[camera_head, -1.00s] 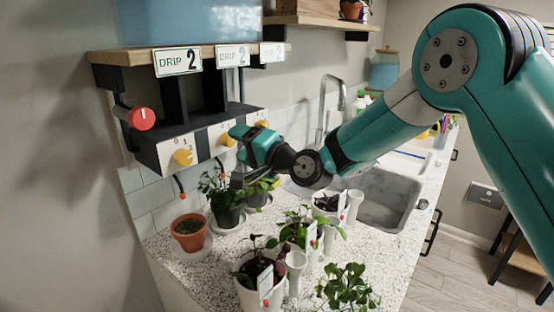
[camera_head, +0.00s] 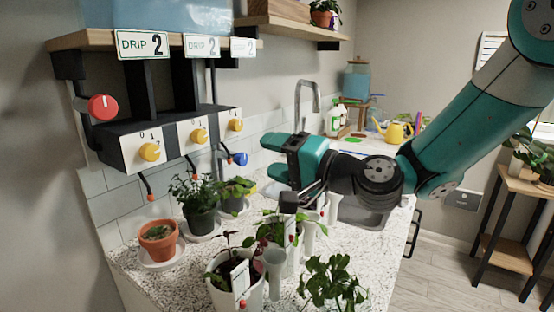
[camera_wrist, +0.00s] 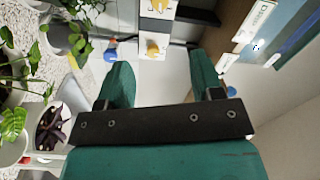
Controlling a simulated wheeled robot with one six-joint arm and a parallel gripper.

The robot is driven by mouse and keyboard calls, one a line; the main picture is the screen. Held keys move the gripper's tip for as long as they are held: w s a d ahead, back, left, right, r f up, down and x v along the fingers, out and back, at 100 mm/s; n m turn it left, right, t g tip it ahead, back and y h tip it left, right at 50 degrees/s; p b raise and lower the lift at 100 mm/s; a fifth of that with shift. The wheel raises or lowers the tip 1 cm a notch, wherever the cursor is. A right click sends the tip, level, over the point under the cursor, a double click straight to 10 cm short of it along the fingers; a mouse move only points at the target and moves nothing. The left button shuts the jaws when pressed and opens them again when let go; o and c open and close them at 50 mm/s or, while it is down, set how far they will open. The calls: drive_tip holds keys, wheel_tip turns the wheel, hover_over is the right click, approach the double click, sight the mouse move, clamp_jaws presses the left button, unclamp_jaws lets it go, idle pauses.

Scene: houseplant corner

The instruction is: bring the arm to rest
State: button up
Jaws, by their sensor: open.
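My gripper (camera_head: 268,160) is open and empty in the head view, held above the counter over the potted plants. Its two teal fingers point left toward the drip shelf. In the wrist view my gripper (camera_wrist: 160,85) shows its fingers spread apart, with nothing between them. Past the fingertips are a yellow knob (camera_wrist: 153,48) and a blue knob (camera_wrist: 110,53). My arm reaches in from the upper right of the head view.
The drip shelf (camera_head: 130,125) with a red knob (camera_head: 103,107) and yellow knobs hangs at left. Several pots, including a terracotta pot (camera_head: 158,240) and a white pot (camera_head: 235,290), stand on the speckled counter (camera_head: 130,262) below. A faucet (camera_head: 310,90) and yellow watering can (camera_head: 395,131) are behind.

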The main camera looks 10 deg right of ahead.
drive_tip(key=s+a+f+n+g+h+p, duration=0.1)
drive_tip(key=s+a+n+g+h+p, duration=0.15)
drive_tip(key=s+n+g, duration=0.8)
drive_tip(key=s+d+f+h, duration=0.1)
drive_tip(key=s+d+h, duration=0.2)
drive_tip(key=s+d, duration=0.2)
drive_tip(key=s+d+f+g+h+p, duration=0.1)
drive_tip(key=s+d+h, duration=0.3)
drive_tip(key=s, duration=0.6)
drive_tip(key=shift+s+d+f+n, duration=0.3)
drive_tip(key=shift+d+f+n, duration=0.15)
drive_tip(key=shift+f, duration=0.15)
